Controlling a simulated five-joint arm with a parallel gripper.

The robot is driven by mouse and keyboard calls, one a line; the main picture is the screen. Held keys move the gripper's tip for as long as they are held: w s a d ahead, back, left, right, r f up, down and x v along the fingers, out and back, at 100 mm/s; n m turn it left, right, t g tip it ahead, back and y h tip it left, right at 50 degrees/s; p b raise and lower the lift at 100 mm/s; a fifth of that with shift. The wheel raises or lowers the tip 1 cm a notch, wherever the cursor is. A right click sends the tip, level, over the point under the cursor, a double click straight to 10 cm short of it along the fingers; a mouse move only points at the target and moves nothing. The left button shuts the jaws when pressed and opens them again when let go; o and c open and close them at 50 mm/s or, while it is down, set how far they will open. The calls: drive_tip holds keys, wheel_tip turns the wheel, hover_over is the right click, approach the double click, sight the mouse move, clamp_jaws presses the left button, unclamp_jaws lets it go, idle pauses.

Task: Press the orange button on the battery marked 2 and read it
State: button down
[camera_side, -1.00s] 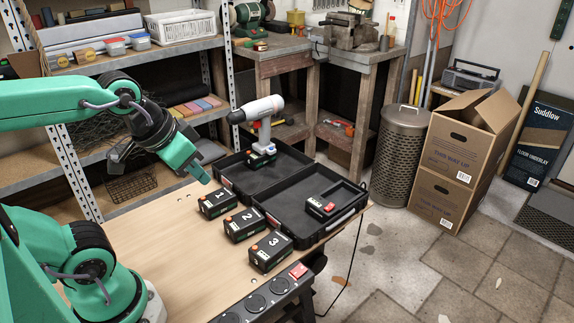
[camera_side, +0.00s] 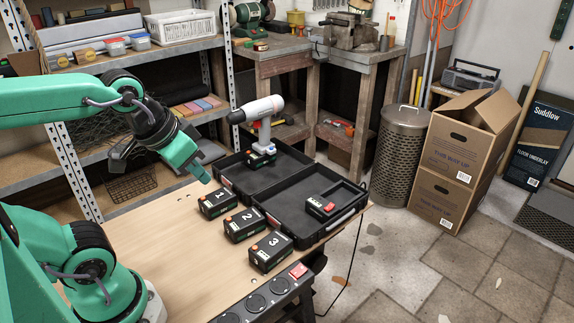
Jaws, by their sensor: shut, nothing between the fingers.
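The battery marked 2 (camera_side: 245,225) is a black block with a white 2 on top, on the wooden table. A small orange button (camera_side: 229,230) shows at its left end. The battery marked 1 (camera_side: 218,203) lies behind it and the battery marked 3 (camera_side: 270,251) in front of it. My gripper (camera_side: 205,179) is shut and empty. In the picture its tip is just above and left of the battery marked 1, apart from the battery marked 2. I cannot tell its exact height. No lit reading can be made out on the battery marked 2.
An open black case (camera_side: 310,207) lies behind the batteries, with a drill (camera_side: 261,127) standing over its back half. A power strip (camera_side: 258,301) with a red switch lies along the table's front edge. The table (camera_side: 175,235) is bare left of the batteries.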

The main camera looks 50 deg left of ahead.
drive_tip(key=w+a+f+n+g, duration=0.1)
drive_tip(key=w+a+n+g, duration=0.1)
drive_tip(key=w+n+g, duration=0.15)
drive_tip(key=n+g+h, duration=0.2)
drive_tip(key=n+g, duration=0.6)
drive_tip(key=g, duration=0.1)
hover_over(231, 218)
wheel_tip(231, 218, down, 9)
drive_tip(key=shift+a+r, duration=0.15)
drive_tip(key=shift+a, duration=0.1)
drive_tip(key=shift+w+m, duration=0.1)
drive_tip(key=shift+m, duration=0.15)
drive_tip(key=shift+f, duration=4.4)
